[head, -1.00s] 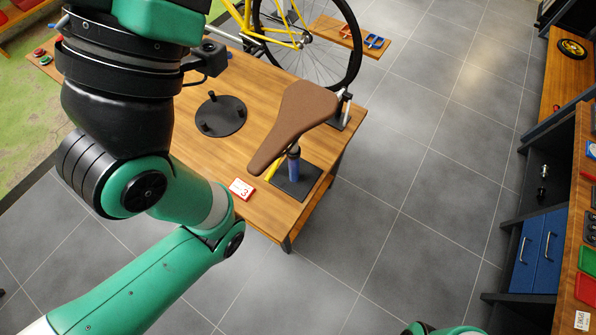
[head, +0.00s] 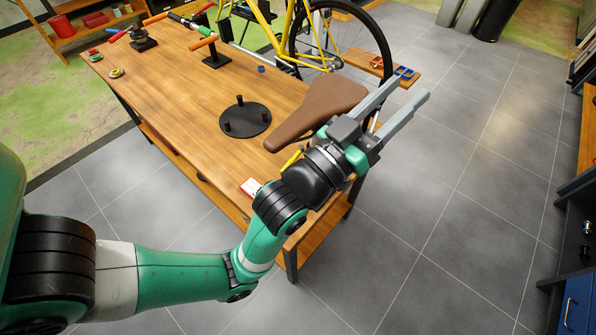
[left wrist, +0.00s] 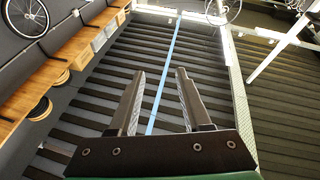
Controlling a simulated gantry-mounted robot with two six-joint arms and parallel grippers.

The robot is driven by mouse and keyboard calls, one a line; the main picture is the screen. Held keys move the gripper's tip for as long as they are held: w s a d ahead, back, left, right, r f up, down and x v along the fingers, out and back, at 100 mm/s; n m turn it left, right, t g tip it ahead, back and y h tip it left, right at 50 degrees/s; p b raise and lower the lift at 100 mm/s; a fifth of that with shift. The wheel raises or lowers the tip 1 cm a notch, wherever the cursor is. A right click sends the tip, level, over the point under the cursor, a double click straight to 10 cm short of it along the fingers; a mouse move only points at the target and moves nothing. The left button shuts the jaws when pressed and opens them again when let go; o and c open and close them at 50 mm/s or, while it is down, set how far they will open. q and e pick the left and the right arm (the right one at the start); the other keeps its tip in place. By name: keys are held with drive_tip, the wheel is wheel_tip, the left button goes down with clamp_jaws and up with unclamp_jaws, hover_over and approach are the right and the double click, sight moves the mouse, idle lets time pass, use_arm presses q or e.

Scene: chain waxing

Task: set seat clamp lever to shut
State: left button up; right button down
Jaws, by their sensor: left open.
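The brown bicycle saddle (head: 318,108) stands over the near right part of the wooden workbench (head: 190,95). A yellow lever (head: 293,158) shows in part below the saddle's nose, beside my left wrist. The post and clamp under the saddle are hidden behind my left arm, so the lever's exact position cannot be told. My left gripper (head: 411,88) is open and empty, right of the saddle and above it in the picture, fingers pointing up and right. In the left wrist view its two fingers (left wrist: 160,75) stand apart with nothing between them. My right gripper is not in view.
A black disc with pegs (head: 245,119) lies left of the saddle. A card (head: 250,187) is partly behind my left arm. A yellow bicycle (head: 258,18) stands behind the bench, with small trays (head: 405,72) on a side board. Grey floor (head: 450,190) is open at right.

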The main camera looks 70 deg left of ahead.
use_arm(q)
drive_tip(key=s+a+f+n+g+y, duration=0.1)
drive_tip(key=s+a+f+g+y, duration=0.15)
drive_tip(key=f, duration=0.65)
drive_tip(key=g+y, duration=0.2)
drive_tip(key=g, duration=0.2)
approach(292, 161)
drive_tip(key=shift+n+h, duration=0.25)
drive_tip(key=shift+n, duration=0.05)
drive_tip(key=p+x, duration=0.3)
drive_tip(key=x, duration=0.5)
drive_tip(key=shift+w+a+p, duration=0.15)
drive_tip(key=shift+a+p, duration=0.25)
drive_tip(key=shift+w+a+f, duration=0.2)
drive_tip(key=shift+w+a, duration=0.1)
drive_tip(key=shift+w, duration=0.2)
clamp_jaws()
